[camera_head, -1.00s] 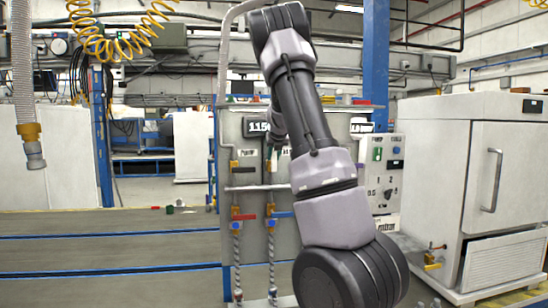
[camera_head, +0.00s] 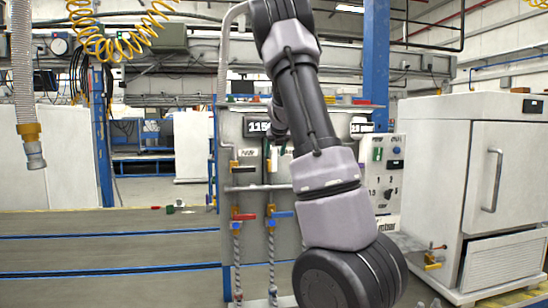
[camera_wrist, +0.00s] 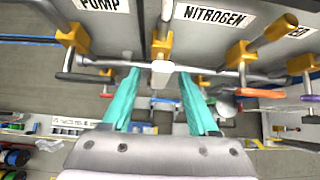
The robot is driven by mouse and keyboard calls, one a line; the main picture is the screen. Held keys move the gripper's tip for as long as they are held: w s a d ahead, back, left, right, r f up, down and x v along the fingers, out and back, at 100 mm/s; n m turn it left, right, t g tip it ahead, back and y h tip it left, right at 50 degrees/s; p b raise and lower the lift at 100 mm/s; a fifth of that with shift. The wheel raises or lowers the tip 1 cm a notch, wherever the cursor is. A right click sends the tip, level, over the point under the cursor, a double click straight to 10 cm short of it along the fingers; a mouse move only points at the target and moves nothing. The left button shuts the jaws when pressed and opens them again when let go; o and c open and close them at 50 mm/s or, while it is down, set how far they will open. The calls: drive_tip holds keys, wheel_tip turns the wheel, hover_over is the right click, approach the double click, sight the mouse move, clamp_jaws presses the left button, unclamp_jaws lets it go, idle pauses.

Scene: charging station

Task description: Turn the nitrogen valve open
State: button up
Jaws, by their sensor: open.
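The white NITROGEN label (camera_wrist: 212,17) sits at the top of the wrist view, with brass-yellow valve fittings below it. One fitting (camera_wrist: 161,50) stands on a pipe left of the label, and another (camera_wrist: 240,55) lies just right of it. I cannot tell for sure which belongs to nitrogen. My gripper (camera_wrist: 158,80) is open, its two teal fingers apart. A pale block (camera_wrist: 162,73) shows between the fingers; I see no clear contact. In the head view my arm covers part of the panel, and the fingers are hardly visible.
The grey panel (camera_head: 240,185) carries a red-handled valve (camera_head: 243,216) and a blue-handled valve (camera_head: 282,214) low down. In the wrist view a PUMP label (camera_wrist: 101,4) and an orange handle (camera_wrist: 260,93) flank the middle. A white cabinet (camera_head: 440,150) stands at right.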

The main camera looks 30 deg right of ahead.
drive_tip(key=v, duration=0.8)
drive_tip(key=s+a+n+y, duration=0.1)
drive_tip(key=s+a+n, duration=0.6)
drive_tip(key=s+n, duration=0.4)
drive_tip(key=s+a+f+n+g+y, duration=0.1)
drive_tip(key=s+a+n+y, duration=0.1)
drive_tip(key=s+a+n, duration=0.6)
drive_tip(key=s+a+f+n+y, duration=0.1)
drive_tip(key=s+a+n, duration=0.7)
drive_tip(key=s+n, duration=0.7)
drive_tip(key=shift+s+f+n+g+y, duration=0.2)
drive_tip(key=shift+s+n+g+y, duration=0.1)
drive_tip(key=shift+n, duration=0.3)
